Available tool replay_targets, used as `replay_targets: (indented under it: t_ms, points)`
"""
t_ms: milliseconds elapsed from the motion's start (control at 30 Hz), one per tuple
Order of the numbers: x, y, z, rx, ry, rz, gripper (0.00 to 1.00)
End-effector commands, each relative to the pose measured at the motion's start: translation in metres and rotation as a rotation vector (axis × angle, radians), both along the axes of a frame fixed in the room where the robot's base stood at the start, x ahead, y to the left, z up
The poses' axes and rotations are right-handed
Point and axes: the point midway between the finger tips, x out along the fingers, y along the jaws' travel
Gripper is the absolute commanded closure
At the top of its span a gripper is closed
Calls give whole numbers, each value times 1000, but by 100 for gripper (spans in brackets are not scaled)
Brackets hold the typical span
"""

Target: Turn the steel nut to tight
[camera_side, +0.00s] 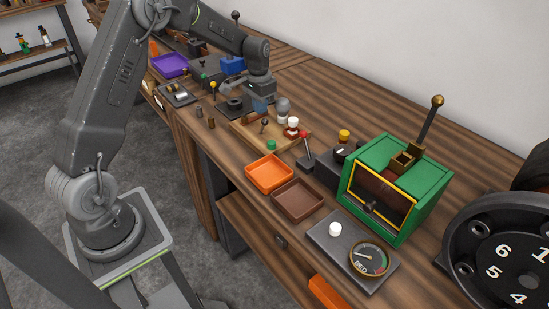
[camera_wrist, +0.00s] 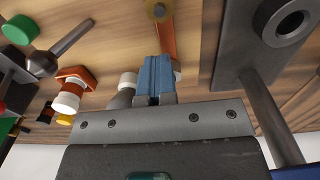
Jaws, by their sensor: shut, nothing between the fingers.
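My gripper (camera_side: 262,106) is low over the bench at the left end of the light wooden board, between a grey ring and a grey-and-white knob. In the wrist view its blue fingers (camera_wrist: 153,77) are together with nothing between them. A dark grey ring with a central hole (camera_wrist: 285,22) sits on a grey block at the upper right; it may be the steel nut, but I cannot be sure. The same ring (camera_side: 235,102) shows left of my gripper in the side view. The fingers are apart from it. No marks for tight are readable.
The wooden board (camera_side: 244,133) carries a lever (camera_wrist: 70,42) and a red-and-white part (camera_side: 291,128). An orange tray (camera_side: 269,173), a brown tray (camera_side: 297,197) and a green box (camera_side: 425,181) stand farther right.

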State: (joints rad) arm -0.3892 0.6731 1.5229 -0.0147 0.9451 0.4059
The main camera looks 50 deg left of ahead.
Motion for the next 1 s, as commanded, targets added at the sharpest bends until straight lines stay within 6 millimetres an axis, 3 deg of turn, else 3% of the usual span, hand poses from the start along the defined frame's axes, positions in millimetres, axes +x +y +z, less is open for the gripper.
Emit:
replay_targets:
  t_ms: [33,1000]
  points:
    - [-5,13,-14,13,12,13,100]
    - [-8,24,-14,13,13,15,100]
